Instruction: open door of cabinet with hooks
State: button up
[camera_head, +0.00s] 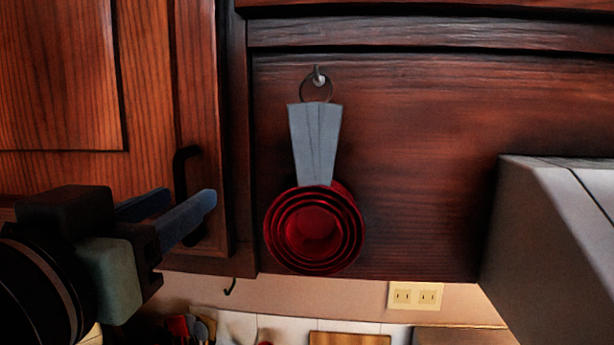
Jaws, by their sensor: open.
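The cabinet door (150,90) is dark reddish wood at the left and looks shut. Its black bar handle (181,175) stands upright near the door's right edge. My gripper (180,210) comes in from the lower left, with its two blue fingers apart and pointing right. The fingertips overlap the lower part of the handle in the picture; I cannot tell whether they touch it. Red nested measuring cups (315,228) with grey handles hang from a hook (318,76) on the wood panel to the right. A small dark hook (230,287) hangs below the cabinet's bottom edge.
A grey boxy surface (560,230), perhaps a range hood, juts out at the right. Below are a wall outlet (415,296), a wooden board (349,339) and some utensils (190,327). The hanging cups are close to the right of the door.

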jog(key=shift+w+d, duration=0.15)
jog(key=shift+w, duration=0.65)
grip_shut()
dwell(0.9)
